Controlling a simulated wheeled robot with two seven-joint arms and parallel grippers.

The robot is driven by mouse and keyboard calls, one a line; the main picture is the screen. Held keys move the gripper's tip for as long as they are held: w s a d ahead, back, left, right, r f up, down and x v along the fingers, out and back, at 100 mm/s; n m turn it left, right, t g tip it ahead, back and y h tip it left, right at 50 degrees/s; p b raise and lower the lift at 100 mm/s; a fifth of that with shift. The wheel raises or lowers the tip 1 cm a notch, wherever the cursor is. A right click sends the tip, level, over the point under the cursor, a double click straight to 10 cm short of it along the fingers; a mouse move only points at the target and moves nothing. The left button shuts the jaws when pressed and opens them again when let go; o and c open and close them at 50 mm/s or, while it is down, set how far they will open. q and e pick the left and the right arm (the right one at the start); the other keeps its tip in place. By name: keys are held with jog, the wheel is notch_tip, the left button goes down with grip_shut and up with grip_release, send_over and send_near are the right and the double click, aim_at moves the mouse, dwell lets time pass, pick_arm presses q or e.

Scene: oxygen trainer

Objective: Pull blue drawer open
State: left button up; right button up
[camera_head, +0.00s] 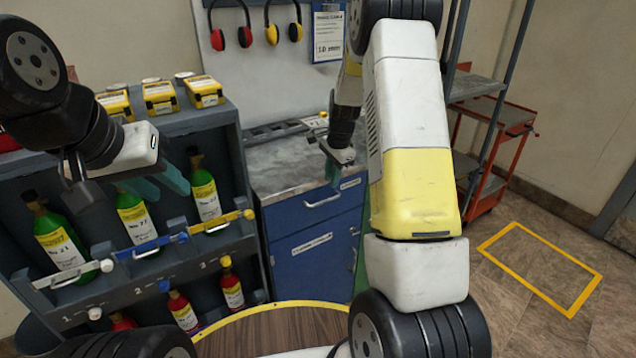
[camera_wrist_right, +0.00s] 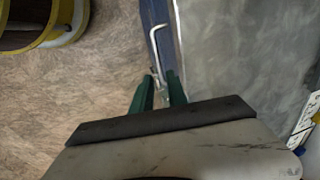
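The blue drawer (camera_head: 315,210) is the upper front of a blue cabinet under a grey worktop, with a pale bar handle (camera_head: 322,200). It looks closed. My right gripper (camera_head: 333,172) is above the drawer's right part, near the worktop's front edge. In the right wrist view its two green fingers (camera_wrist_right: 160,80) are apart with a narrow gap, pointing at the near end of the handle (camera_wrist_right: 155,45); contact cannot be told. My left gripper (camera_head: 160,183) is open and empty in front of the bottle rack at the left.
A bottle rack (camera_head: 240,160) with several green and red bottles stands left of the cabinet. A round wooden table with a yellow rim (camera_head: 270,307) is in front. A red cart (camera_head: 510,115) stands at the right. The floor inside the yellow outline is clear.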

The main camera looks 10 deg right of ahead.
aim_at(328, 200)
jog(key=f, duration=0.5)
jog(key=w+f, duration=0.1)
jog(key=f, duration=0.1)
jog(key=shift+w+a+f, duration=0.1)
jog(key=shift+a+f, duration=0.15)
grip_shut()
dwell(1.1)
